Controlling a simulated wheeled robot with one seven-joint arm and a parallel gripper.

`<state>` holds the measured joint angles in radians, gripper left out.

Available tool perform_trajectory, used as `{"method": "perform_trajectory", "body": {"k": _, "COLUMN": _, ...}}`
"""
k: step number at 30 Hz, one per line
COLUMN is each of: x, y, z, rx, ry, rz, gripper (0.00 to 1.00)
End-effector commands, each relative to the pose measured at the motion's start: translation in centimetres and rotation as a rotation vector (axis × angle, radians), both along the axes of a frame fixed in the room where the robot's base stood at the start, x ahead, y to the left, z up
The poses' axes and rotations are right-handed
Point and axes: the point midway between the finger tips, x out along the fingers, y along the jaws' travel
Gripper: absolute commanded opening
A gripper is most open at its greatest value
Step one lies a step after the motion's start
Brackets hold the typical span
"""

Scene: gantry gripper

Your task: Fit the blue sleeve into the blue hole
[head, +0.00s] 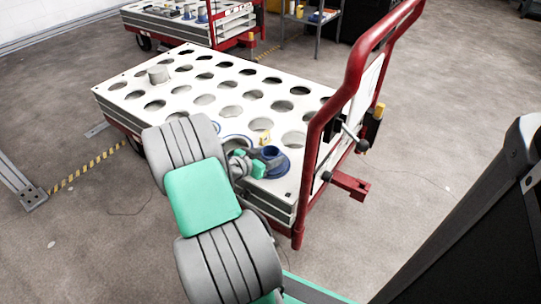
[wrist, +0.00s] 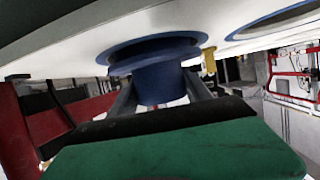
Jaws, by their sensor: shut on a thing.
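The blue sleeve (head: 270,154) stands upright at the near right corner of the cart's white top plate (head: 190,95). A wide blue ring surrounds its base, and I cannot tell whether this is its flange or a hole's rim. My gripper (head: 255,166) is shut on the sleeve. In the wrist view the sleeve (wrist: 158,82) is between the two fingers (wrist: 160,95), with its blue base close against the plate. Whether the base touches or enters the plate is unclear. Another blue-ringed hole (wrist: 275,19) is beside it, partly hidden by my arm in the head view.
A small yellow piece (head: 265,137) stands on the plate near the sleeve. The cart's red handle frame (head: 318,150) rises just right of it. A grey sleeve (head: 158,74) stands at the far left among several open holes. Another cart (head: 190,25) is behind.

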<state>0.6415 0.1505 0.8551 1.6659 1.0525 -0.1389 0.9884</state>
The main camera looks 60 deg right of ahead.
Motion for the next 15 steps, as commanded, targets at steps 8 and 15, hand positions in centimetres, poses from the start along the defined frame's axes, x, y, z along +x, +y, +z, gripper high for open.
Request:
{"method": "perform_trajectory", "body": {"k": 8, "x": 0.01, "y": -0.02, "z": -0.78, "rx": -0.001, "ry": -0.001, "rz": 0.000, "gripper": 0.06}}
{"method": "perform_trajectory", "body": {"k": 15, "x": 0.02, "y": -0.02, "z": -0.87, "rx": -0.001, "ry": -0.001, "rz": 0.000, "gripper": 0.68}}
